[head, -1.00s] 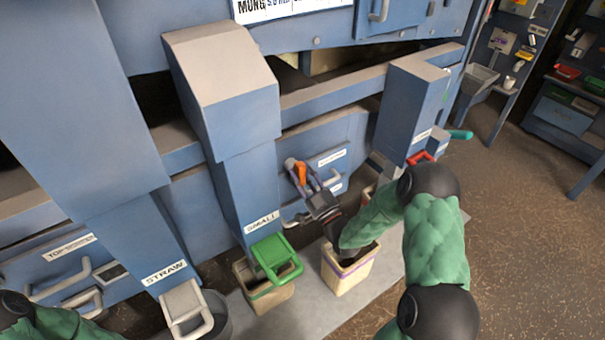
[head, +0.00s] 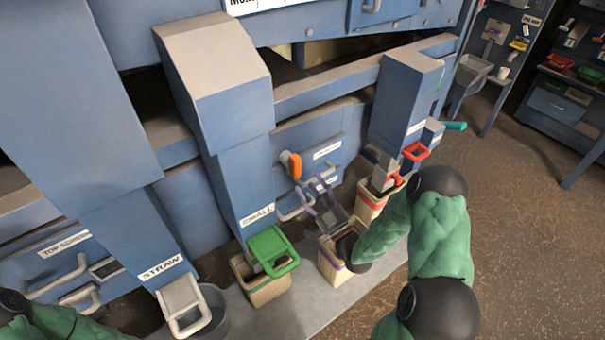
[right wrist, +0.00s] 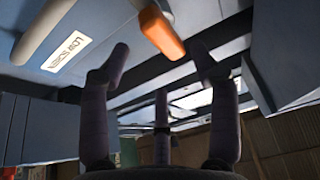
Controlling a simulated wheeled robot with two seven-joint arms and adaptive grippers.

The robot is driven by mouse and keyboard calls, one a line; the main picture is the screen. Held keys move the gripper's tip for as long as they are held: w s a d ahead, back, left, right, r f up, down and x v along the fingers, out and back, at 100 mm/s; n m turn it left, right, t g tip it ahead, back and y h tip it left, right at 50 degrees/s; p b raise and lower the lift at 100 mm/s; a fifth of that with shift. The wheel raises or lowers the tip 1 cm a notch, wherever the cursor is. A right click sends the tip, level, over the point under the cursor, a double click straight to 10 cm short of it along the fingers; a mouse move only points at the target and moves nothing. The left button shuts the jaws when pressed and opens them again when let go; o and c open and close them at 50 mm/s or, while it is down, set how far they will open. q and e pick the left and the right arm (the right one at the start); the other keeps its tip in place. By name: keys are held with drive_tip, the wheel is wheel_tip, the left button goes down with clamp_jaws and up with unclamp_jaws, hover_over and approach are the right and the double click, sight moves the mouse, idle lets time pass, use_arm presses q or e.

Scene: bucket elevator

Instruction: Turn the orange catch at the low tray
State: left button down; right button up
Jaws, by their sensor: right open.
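The orange catch (head: 291,163) sits on the blue machine front, left of a white label. It also shows at the top of the right wrist view (right wrist: 161,32), beyond my fingertips. The low tray's front has a "LOW SCREEN" label (right wrist: 65,52) and a grey handle (right wrist: 42,30) in the wrist view. My right gripper (head: 314,188) is open and empty, a little below and to the right of the catch, apart from it. Its spread fingers also show in the wrist view (right wrist: 160,60). My left gripper is out of view.
A green-handled chute (head: 272,250) labelled SMALL stands over a bin to the left of my right arm. A red-handled chute (head: 415,152) stands over another bin to the right. A cream bin (head: 332,262) is under my right wrist. Brown floor is clear on the right.

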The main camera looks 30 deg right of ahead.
drive_tip(key=shift+v, duration=2.2)
